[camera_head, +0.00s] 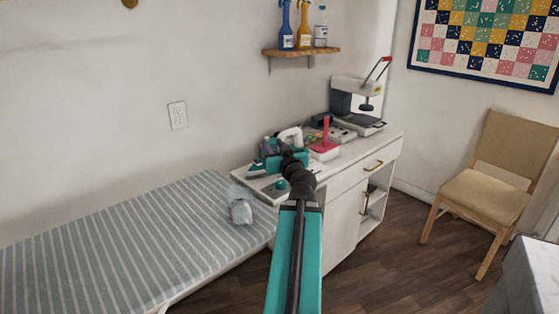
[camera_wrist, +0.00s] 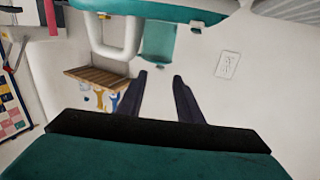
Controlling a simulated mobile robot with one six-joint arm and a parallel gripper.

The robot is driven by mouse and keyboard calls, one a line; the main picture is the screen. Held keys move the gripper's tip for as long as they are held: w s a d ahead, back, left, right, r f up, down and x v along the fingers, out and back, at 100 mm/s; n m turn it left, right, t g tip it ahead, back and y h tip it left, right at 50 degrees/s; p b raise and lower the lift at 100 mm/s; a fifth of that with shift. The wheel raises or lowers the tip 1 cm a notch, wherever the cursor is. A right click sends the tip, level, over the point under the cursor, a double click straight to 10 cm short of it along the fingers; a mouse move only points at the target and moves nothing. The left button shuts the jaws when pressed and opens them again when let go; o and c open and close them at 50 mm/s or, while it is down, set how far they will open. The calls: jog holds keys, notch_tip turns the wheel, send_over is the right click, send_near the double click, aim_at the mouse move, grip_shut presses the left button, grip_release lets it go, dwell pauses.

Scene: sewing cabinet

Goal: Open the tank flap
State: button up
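In the wrist view, which is upside down, a teal-and-white appliance, apparently an iron (camera_wrist: 185,10), fills the top with its white looped handle (camera_wrist: 132,38). A teal translucent panel, apparently the tank flap (camera_wrist: 158,43), stands out from the teal body beside the handle. My gripper (camera_wrist: 160,76) has its two dark fingers apart, with nothing between them. The fingertips look just short of the panel's free edge; contact cannot be told. In the head view the iron (camera_head: 257,168) is on the cabinet top, partly hidden by my arm, and my fingers are hidden.
The white cabinet (camera_head: 345,190) also bears a pink-and-white item (camera_head: 325,150) and a press-like machine (camera_head: 358,100). A striped ironing board (camera_head: 110,240) with a crumpled cloth (camera_head: 241,207) lies left. A wall shelf (camera_head: 300,52) holds bottles. A chair (camera_head: 487,190) stands right.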

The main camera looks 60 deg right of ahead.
jog(key=shift+s+a+f+b, duration=0.1)
jog(key=shift+s+a+b, duration=0.35)
jog(key=shift+b, duration=2.8)
jog(key=b+v, duration=0.1)
jog(key=b, duration=0.5)
jog(key=shift+s+a+f, duration=0.1)
jog(key=shift+s+a, duration=0.05)
jog(key=shift+s, duration=0.1)
jog(key=shift+b+v, duration=1.1)
jog(key=shift+v, duration=0.4)
